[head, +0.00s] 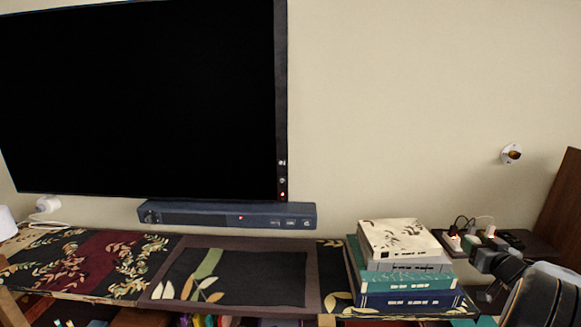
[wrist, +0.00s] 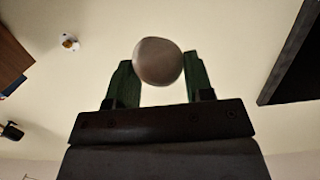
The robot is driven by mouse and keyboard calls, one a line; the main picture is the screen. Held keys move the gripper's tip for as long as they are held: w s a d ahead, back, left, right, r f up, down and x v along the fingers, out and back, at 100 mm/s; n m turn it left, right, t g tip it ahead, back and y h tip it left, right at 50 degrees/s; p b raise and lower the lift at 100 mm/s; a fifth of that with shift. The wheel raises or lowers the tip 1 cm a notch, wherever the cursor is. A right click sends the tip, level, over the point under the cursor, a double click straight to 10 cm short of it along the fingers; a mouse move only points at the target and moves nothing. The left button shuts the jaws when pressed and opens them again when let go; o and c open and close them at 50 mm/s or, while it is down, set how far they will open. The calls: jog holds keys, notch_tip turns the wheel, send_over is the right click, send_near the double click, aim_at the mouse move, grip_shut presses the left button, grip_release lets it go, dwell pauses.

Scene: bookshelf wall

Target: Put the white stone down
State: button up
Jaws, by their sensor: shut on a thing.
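The white stone (wrist: 158,60) shows in the wrist view as a smooth, rounded, greyish-white lump. My gripper (wrist: 157,78) is shut on it, with one green finger on each side. The stone sticks out past the fingertips, and only the pale wall and ceiling area shows behind it. In the head view my dark arm reaches in at the lower right, beside the book stack.
A low cabinet top carries patterned cloth and a dark mat (head: 240,275) with bare room. A book stack (head: 400,240) stands at its right end. Power plugs (head: 472,238) sit behind my arm. A soundbar (head: 228,215) and a large black TV (head: 140,100) are at the back.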

jog(key=shift+s+a+r+y, duration=0.25)
jog(key=shift+r+y, duration=0.05)
jog(key=shift+r, duration=0.35)
jog(key=shift+w+a+f, duration=0.1)
jog(key=shift+a, duration=0.15)
jog(key=w+a+f+m+h+p, duration=0.15)
jog(key=w+a+f, duration=0.25)
jog(key=a+f, duration=1.05)
jog(key=s+a+f+n+y+p, duration=0.15)
jog(key=a+f, duration=0.35)
jog(key=a, duration=0.7)
jog(key=s+a+f+n+y+p, duration=0.15)
jog(key=a+f, duration=0.25)
jog(key=a, duration=0.7)
jog(key=s+f, duration=0.4)
jog(key=f, duration=0.1)
jog(key=shift+s+f, duration=0.25)
jog(key=shift+f, duration=0.05)
